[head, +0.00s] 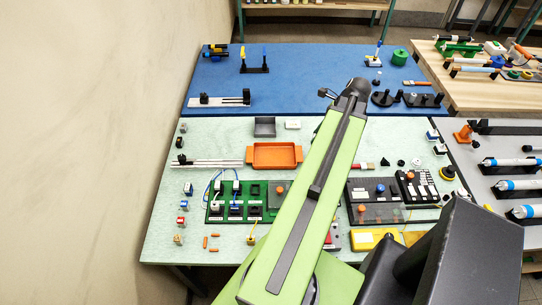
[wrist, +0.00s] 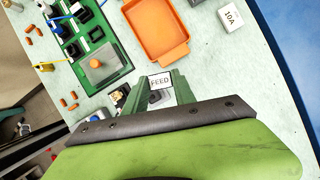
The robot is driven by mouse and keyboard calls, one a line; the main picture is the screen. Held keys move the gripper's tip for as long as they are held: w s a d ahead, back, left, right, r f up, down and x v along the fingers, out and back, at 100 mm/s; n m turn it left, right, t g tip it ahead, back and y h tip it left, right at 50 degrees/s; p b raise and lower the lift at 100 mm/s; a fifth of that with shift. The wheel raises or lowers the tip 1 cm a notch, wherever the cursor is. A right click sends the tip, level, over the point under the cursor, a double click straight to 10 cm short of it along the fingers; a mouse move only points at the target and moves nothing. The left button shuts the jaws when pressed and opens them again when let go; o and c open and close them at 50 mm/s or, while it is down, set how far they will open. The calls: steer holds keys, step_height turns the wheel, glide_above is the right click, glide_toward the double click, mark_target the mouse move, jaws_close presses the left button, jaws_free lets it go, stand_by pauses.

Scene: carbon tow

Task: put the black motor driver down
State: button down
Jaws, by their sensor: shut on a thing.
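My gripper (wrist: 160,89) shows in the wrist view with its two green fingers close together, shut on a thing. In the head view my green arm covers it. The held black motor driver is largely hidden; a small white plate marked FEED (wrist: 160,80) shows at the fingertips, and I cannot tell whether it belongs to the held thing. A greyish patch lies just behind it between the fingers. The pale green table top (head: 215,140) lies below; I cannot tell the height of the held thing above it.
An orange tray (head: 252,156) lies left of my arm, with a grey bin (head: 265,127) and a white 10A block (wrist: 231,17) near it. A green board (head: 222,216) carries several modules. Dark panels (head: 365,214) stand right of my arm. Bare table shows around the tray.

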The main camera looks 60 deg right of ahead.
steer(key=f+n, duration=0.1)
steer(key=n+b, duration=0.1)
steer(key=f+b, duration=0.1)
steer(key=shift+w+d+f+n+g+y, duration=0.2)
steer(key=shift+d+f+n+g+y, duration=0.1)
steer(key=shift+d+n+y, duration=0.1)
steer(key=shift+a+f+n, duration=0.1)
steer(key=shift+n, duration=0.2)
steer(key=shift+a, duration=0.1)
steer(key=w+a+f+b, duration=0.2)
steer(key=w+f+b, duration=0.5)
steer(key=w, duration=0.4)
steer(key=b, duration=0.5)
glide_above(285, 157)
step_height(285, 157, down, 4)
steer(key=shift+f, duration=0.1)
steer(key=c, duration=1)
jaws_free()
steer(key=shift+p, duration=0.35)
steer(key=shift+c, duration=0.2)
steer(key=shift+r, duration=0.2)
